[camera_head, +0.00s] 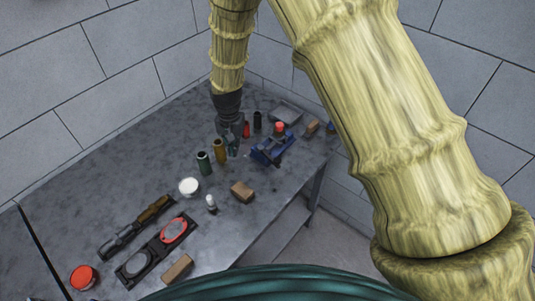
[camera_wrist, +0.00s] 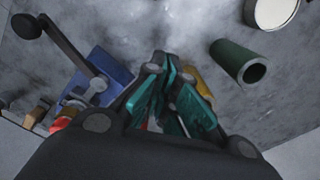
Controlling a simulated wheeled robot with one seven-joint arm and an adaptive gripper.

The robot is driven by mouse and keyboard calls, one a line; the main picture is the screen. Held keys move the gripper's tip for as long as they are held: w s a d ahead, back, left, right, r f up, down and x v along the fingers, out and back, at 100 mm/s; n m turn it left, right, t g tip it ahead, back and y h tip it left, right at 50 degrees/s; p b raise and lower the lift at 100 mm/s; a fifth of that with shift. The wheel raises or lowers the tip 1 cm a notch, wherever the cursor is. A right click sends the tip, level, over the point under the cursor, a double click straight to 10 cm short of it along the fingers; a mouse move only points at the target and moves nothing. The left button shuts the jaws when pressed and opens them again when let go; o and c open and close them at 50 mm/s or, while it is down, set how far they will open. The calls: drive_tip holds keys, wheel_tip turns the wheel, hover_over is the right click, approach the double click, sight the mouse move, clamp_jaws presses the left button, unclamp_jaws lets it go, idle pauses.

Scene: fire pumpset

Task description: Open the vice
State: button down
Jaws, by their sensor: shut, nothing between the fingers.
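The blue vice (camera_head: 272,149) stands near the right edge of the grey table in the head view. In the wrist view the blue vice (camera_wrist: 103,76) is at the left, and its dark handle (camera_wrist: 66,48) reaches up to the upper left with a knob at its end. My gripper (camera_head: 232,146) points down over the table, just left of the vice, apart from the handle. In the wrist view my gripper (camera_wrist: 172,92) has its teal fingers together with nothing between them. The vice's jaw gap cannot be made out.
A red cylinder (camera_head: 246,130) and a black one (camera_head: 257,122) stand behind. A brown block (camera_head: 242,191) lies in front. The table's left part (camera_head: 95,180) is mostly clear.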

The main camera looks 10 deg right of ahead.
drive_tip(key=shift+w, duration=0.15)
drive_tip(key=shift+w+a, duration=0.1)
drive_tip(key=shift+w, duration=0.75)
drive_tip(key=shift+w, duration=0.15)
drive_tip(key=shift+w, duration=0.9)
drive_tip(key=shift+s, duration=0.15)
idle(0.7)
drive_tip(key=shift+s, duration=0.5)
drive_tip(key=shift+s, duration=0.1)
wheel_tip(320, 180, up, 7)
drive_tip(key=p, duration=0.3)
drive_tip(key=shift+p, duration=0.4)
idle(0.3)
